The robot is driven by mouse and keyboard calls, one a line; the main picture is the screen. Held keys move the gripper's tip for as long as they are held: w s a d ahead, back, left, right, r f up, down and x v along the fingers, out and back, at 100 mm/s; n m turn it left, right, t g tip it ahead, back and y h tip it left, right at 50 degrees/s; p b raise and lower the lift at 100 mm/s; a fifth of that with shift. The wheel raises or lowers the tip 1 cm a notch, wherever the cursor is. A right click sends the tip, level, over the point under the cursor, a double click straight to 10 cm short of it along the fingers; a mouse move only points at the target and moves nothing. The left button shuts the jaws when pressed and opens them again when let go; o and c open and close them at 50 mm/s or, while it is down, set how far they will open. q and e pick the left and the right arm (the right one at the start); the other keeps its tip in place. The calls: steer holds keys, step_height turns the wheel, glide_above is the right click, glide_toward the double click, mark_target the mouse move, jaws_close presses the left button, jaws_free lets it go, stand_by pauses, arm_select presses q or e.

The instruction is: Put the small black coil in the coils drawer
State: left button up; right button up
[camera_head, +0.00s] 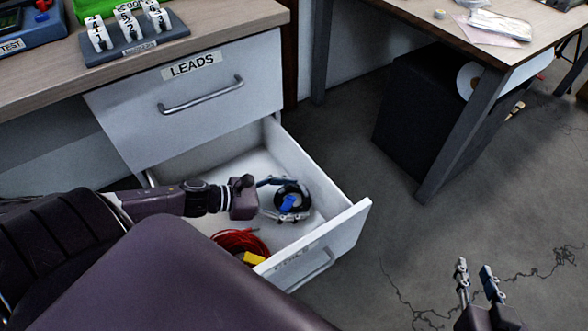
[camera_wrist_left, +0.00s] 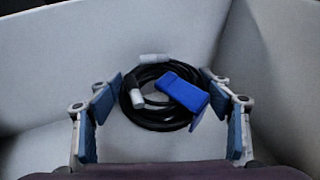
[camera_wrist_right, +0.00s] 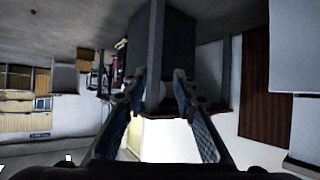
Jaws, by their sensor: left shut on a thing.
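The small black coil (camera_head: 293,191), with a blue tag and grey plug ends, is inside the open lower drawer (camera_head: 345,228). It also shows in the left wrist view (camera_wrist_left: 150,115), over the white drawer floor. My left gripper (camera_head: 277,198) reaches into the drawer and is shut on the coil, with a blue-padded finger on each side. I cannot tell whether the coil touches the floor.
A red coil (camera_head: 238,240) with a yellow tag lies in the drawer's near part. The LEADS drawer (camera_head: 205,95) above is shut. A numbered rack (camera_head: 132,42) stands on the worktop. Another table (camera_head: 480,45) stands at right, a black box (camera_head: 425,115) beneath it.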

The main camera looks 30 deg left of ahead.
arm_select(q)
steer(key=shift+f, duration=0.25)
arm_select(e)
steer(key=shift+w+a+r+t, duration=0.15)
steer(key=shift+w+r+t, duration=0.2)
steer(key=shift+r, duration=0.25)
steer(key=shift+w+r, duration=0.1)
arm_select(q)
steer(key=shift+f, duration=0.15)
arm_select(e)
steer(key=shift+w+a+r+t, duration=0.15)
steer(key=shift+r+t, duration=0.1)
steer(key=shift+r, duration=0.1)
arm_select(q)
steer(key=shift+f+b, duration=0.25)
steer(key=shift+b, duration=0.05)
steer(key=shift+f, duration=0.2)
steer(key=o, duration=1.3)
arm_select(e)
steer(key=r, duration=0.1)
steer(key=w+r+t, duration=0.1)
steer(key=r, duration=0.1)
steer(key=shift+w+a+y, duration=0.15)
steer(key=shift+a+y, duration=0.2)
steer(key=shift+y, duration=0.05)
arm_select(q)
steer(key=shift+s, duration=0.1)
arm_select(e)
steer(key=shift+f, duration=0.15)
